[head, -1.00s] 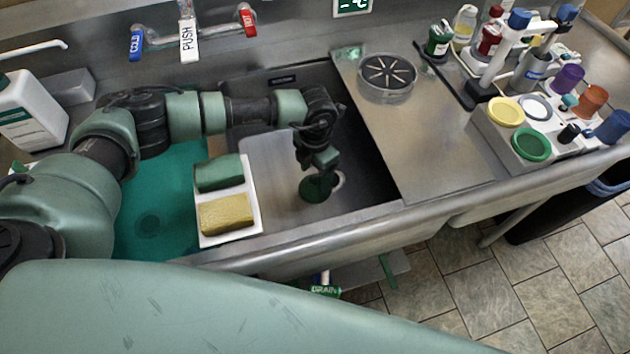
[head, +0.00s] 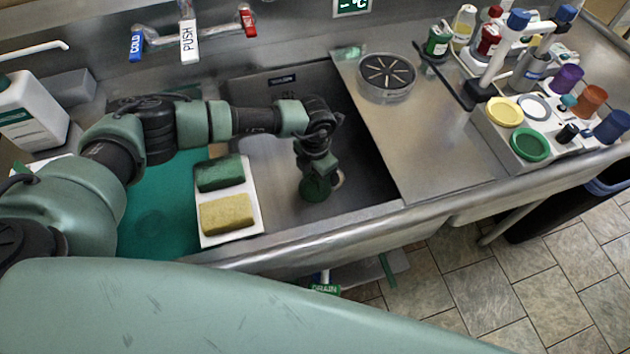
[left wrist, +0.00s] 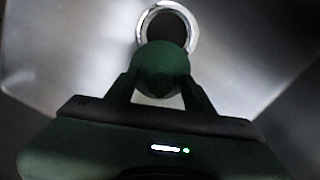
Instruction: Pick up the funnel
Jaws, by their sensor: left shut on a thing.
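The green funnel (head: 315,189) is in the right part of the steel sink, beside the drain. My left gripper (head: 317,165) points down from above and is shut on the funnel. In the left wrist view the rounded dark green funnel (left wrist: 160,66) sits between the two fingers of my left gripper (left wrist: 161,88). The drain's metal ring shows just beyond it there. I cannot tell whether the funnel touches the sink floor. The fingers hide part of it. My right gripper is not in view.
A white tray (head: 245,232) with a green and a yellow sponge lies left of the gripper. The sink's front rim (head: 330,229) and the steel drainboard (head: 425,150) border the basin. Taps stand behind. A caddy (head: 500,140) with coloured caps stands at the right.

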